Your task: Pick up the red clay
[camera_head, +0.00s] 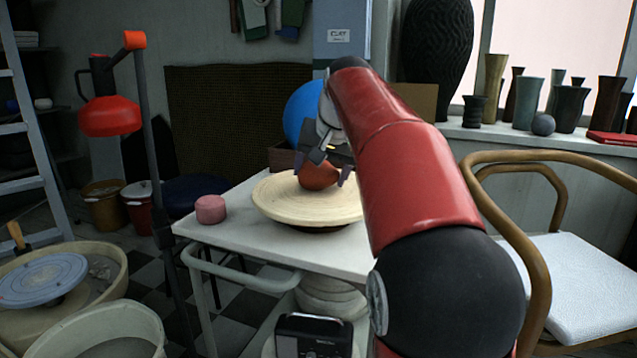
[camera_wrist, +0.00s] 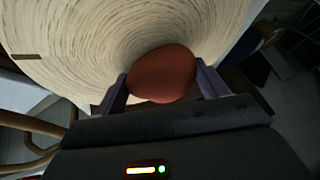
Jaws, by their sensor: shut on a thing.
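The red clay (camera_head: 318,176) is a reddish-brown rounded lump at the pale round wheel disc (camera_head: 283,205) on the white table. My gripper (camera_head: 328,172) reaches it from above, and its fingers are on both sides of the clay. In the wrist view the clay (camera_wrist: 163,74) sits between the two purple fingers of my gripper (camera_wrist: 162,88), which is shut on it. The disc (camera_wrist: 75,45) fills the background there. I cannot tell whether the clay still touches the disc.
A pink cylinder (camera_head: 210,209) stands at the left on the white table (camera_head: 235,240). A blue ball (camera_head: 303,110) is behind my gripper. A wooden chair (camera_head: 575,270) is at the right, and a red lamp (camera_head: 110,115) at the left. Vases line the windowsill.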

